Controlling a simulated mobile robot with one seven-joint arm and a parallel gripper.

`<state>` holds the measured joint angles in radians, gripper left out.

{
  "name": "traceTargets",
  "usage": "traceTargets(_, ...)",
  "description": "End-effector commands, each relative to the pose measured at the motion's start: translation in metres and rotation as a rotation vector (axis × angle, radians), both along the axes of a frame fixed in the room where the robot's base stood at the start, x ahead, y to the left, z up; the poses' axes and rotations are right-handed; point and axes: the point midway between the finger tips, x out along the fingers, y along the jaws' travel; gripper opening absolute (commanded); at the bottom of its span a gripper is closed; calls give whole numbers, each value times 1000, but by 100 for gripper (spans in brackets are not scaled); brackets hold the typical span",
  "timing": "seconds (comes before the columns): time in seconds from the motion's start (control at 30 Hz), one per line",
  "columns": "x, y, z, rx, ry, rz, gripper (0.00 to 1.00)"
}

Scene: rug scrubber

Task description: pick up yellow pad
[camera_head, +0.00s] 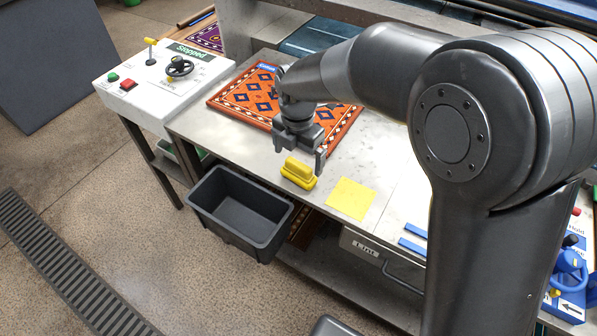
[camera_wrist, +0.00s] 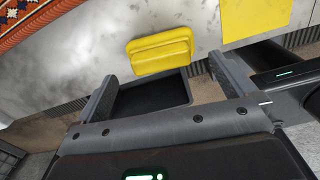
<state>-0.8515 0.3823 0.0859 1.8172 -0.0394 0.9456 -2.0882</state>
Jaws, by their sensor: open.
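The yellow pad (camera_head: 299,173), a block with a raised grip along its top, lies on the metal table near its front edge. In the wrist view the yellow pad (camera_wrist: 160,50) shows just beyond the fingertips, between their lines. My gripper (camera_head: 300,155) is above the pad, fingers pointing down, open and empty. The wrist view shows the two fingers of my gripper (camera_wrist: 163,73) spread wider than the pad. I see no contact with the pad. A flat yellow square (camera_head: 350,198) lies on the table to the pad's right.
A patterned orange rug (camera_head: 230,103) lies on the table (camera_head: 205,130) behind the pad. A dark open bin (camera_head: 215,215) stands below the front edge. A white control box (camera_head: 150,90) is at left. Blue strips (camera_head: 412,246) lie right of the square.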

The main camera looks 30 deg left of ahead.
Motion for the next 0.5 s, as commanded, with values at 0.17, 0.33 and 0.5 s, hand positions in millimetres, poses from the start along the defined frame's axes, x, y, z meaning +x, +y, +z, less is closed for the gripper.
traceTargets(0.17, 0, 0, -15, -1, 0, -1, 100)
traceTargets(0.33, 0, -1, -42, -1, 0, -1, 100)
traceTargets(0.5, 0, -1, -54, 2, -1, -2, 100)
